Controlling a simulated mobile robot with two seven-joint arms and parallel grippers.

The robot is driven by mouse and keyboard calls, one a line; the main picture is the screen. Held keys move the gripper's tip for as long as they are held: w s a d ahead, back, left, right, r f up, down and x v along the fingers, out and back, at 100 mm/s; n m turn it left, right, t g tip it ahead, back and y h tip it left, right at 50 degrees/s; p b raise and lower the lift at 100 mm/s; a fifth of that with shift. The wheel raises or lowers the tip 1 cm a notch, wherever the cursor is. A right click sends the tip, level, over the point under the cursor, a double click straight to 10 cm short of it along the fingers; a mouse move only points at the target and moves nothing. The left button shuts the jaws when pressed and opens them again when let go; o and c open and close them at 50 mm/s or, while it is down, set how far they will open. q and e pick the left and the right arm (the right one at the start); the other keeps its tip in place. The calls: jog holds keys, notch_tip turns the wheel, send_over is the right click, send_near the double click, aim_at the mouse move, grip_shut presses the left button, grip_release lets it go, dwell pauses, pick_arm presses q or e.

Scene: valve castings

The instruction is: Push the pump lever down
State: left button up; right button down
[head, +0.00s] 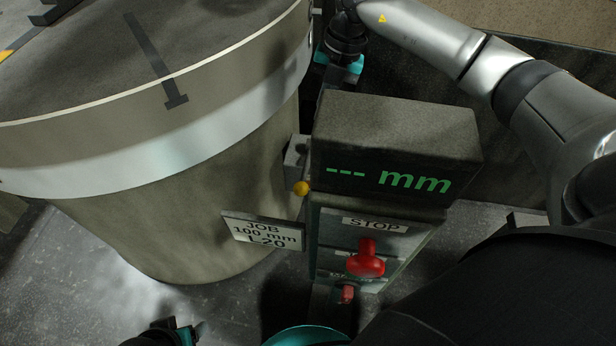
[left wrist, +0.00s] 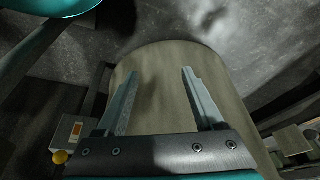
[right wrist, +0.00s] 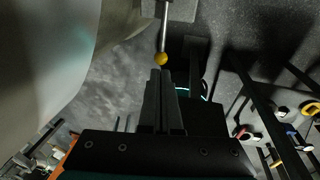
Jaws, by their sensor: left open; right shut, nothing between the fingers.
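The pump lever shows in the head view as a yellow ball (head: 302,188) beside the display box, next to a grey block (head: 297,152). In the right wrist view the ball (right wrist: 162,59) sits at the end of a thin metal rod (right wrist: 164,25). My right gripper (right wrist: 160,74) is shut and empty, its tips just below the ball in that picture; whether they touch cannot be told. In the head view its fingers are hidden behind the display box. My left gripper (left wrist: 157,72) is open and empty, facing the large drum. The ball (left wrist: 59,157) also shows in the left wrist view.
The large drum (head: 190,215) fills the left. The display box (head: 395,150) reads "--- mm", above a STOP panel with a red knob (head: 366,262). A JOB sign (head: 262,232) reads "100 mm L20". Dark rails and coloured items (right wrist: 283,112) lie at the right wrist view's right.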

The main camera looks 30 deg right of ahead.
jog(key=d+b+x, duration=0.1)
jog(key=b+x, duration=0.1)
jog(key=x, duration=0.1)
pick_arm(q)
jog(key=shift+r+t+b, duration=0.7)
jog(key=shift+r+b, duration=0.75)
jog(key=shift+r, duration=1.25)
pick_arm(e)
send_near(305, 173)
jog(key=b+x, duration=0.3)
jog(key=x, duration=0.1)
jog(key=shift+f, duration=0.2)
jog(key=shift+b+x, duration=0.55)
jog(key=shift+x, duration=0.3)
pick_arm(q)
jog(key=w+d+r+t+h, duration=0.1)
jog(key=w+d+t+h, duration=0.3)
jog(key=d, duration=0.5)
jog(key=shift+w+d+m+t+h, duration=0.15)
jog(key=shift+w+m+t+h, duration=0.15)
jog(key=shift+w+t, duration=1.2)
pick_arm(e)
jog(key=shift+a+f, duration=0.15)
jog(key=shift+f, duration=0.25)
pick_arm(q)
jog(key=shift+s+t, duration=0.4)
pick_arm(e)
jog(key=shift+s, duration=0.1)
